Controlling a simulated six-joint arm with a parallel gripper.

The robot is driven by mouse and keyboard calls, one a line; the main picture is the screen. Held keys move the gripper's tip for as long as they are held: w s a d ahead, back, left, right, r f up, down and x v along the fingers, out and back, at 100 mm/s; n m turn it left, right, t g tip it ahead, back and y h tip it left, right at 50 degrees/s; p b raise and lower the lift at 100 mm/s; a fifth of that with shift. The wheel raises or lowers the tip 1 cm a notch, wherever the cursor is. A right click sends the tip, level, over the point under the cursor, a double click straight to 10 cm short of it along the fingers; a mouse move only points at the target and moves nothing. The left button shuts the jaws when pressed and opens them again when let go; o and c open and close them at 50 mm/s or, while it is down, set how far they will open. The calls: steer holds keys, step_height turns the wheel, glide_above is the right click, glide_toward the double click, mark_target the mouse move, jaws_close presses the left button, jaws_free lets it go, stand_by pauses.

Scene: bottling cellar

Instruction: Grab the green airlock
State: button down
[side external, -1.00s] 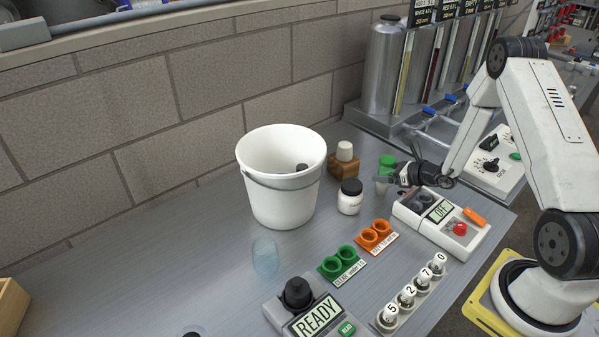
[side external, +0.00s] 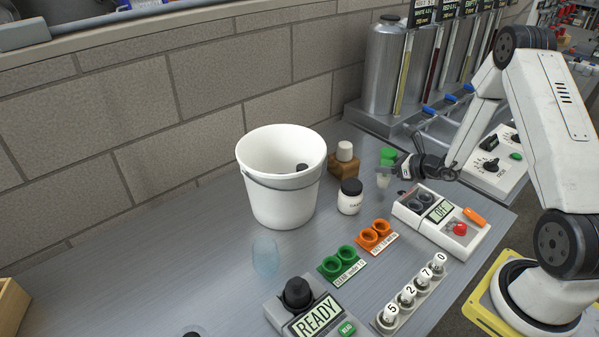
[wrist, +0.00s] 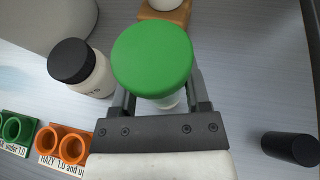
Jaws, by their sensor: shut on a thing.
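The green airlock (side external: 388,154) has a wide green cap over a pale, clear body. In the wrist view the green cap (wrist: 152,58) covers most of the space between my fingers. My gripper (wrist: 158,104) is shut on the airlock below its cap, with one finger on each side. Whether its base touches the bench is hard to tell.
A black-lidded jar (side external: 350,197), a wooden block with a white stopper (side external: 344,167) and a white bucket (side external: 282,190) stand close by on the left. Orange cups (side external: 375,236) and green cups (side external: 342,263) sit in front. A device reading OFF (side external: 441,222) is at right.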

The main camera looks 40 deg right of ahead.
steer(key=s+a+r, duration=0.5)
steer(key=s+r, duration=0.5)
steer(key=s, duration=0.3)
steer(key=shift+r, duration=0.25)
steer(key=shift+a, duration=0.2)
